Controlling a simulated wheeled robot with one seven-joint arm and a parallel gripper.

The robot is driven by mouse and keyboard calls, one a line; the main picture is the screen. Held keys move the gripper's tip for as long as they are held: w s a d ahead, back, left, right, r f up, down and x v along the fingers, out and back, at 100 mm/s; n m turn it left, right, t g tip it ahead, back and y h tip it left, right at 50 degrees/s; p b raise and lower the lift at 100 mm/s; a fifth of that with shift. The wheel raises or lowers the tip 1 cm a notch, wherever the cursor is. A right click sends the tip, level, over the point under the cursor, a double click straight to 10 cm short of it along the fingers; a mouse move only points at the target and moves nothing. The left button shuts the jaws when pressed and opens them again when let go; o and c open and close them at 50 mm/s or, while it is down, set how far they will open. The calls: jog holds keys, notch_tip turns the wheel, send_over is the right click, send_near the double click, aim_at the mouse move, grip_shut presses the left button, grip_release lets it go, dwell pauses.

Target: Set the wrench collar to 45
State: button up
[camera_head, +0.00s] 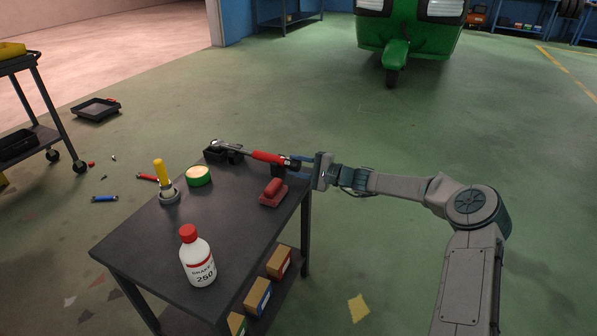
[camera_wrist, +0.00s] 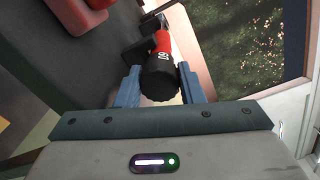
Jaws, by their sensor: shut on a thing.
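The torque wrench (camera_head: 267,157) has a red handle and lies along the far edge of the dark table, its head end in a black holder (camera_head: 222,152). My gripper (camera_head: 304,162) reaches in from the right and is shut on the collar. In the wrist view the blue fingers of my gripper (camera_wrist: 159,86) stand on either side of the black collar.
On the table (camera_head: 150,243) stand a white bottle with a red cap (camera_head: 197,259), a green-rimmed tin (camera_head: 199,176), a yellow-handled tool (camera_head: 162,178) and a red block (camera_head: 273,192). Boxes (camera_head: 257,297) sit on the lower shelf. Floor to the right is mostly free.

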jog(key=shift+f+n+b, duration=0.1)
jog(key=shift+n+b, duration=0.3)
jog(key=shift+n, duration=0.2)
jog(key=o, duration=1)
